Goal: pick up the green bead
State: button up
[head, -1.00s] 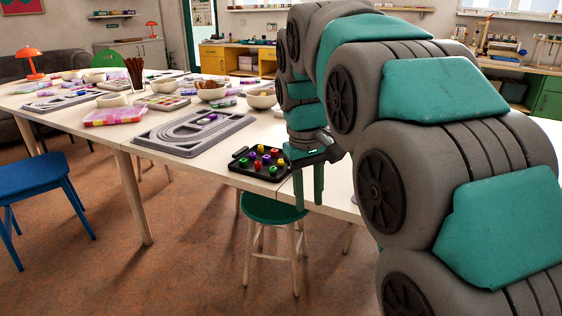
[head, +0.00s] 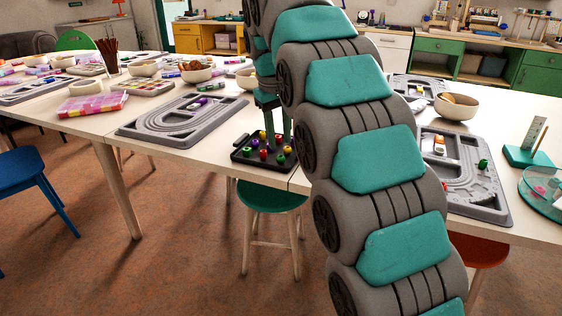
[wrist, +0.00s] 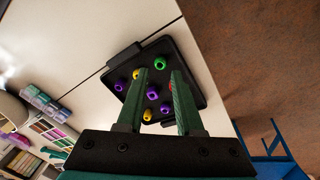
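A black bead tray (head: 241,155) lies near the front edge of the white table with several coloured beads on it. A green bead (head: 281,159) is at its front right; in the wrist view a green bead (wrist: 160,64) shows near the far edge of the tray (wrist: 189,55), just beyond my fingertips. My gripper (wrist: 160,72) is open and empty, pointing down over the tray. In the head view my gripper (head: 277,132) is above the tray's back part, partly covered by my arm. I cannot tell how high the fingertips are.
Purple (wrist: 152,93) and yellow (wrist: 147,115) beads sit close around the fingers; a red bead (wrist: 171,86) is partly hidden by one finger. A grey bead board (head: 150,128) lies left of the tray. Another board (head: 497,207) at right holds another green bead (head: 483,164).

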aim_at(281, 163)
jog(key=shift+w+f+p, duration=0.2)
jog(key=shift+f, duration=1.05)
jog(key=shift+w+f+p, duration=0.15)
jog(key=shift+w+f, duration=0.05)
jog(key=shift+f, duration=1)
jog(key=shift+c, duration=0.2)
grip_shut()
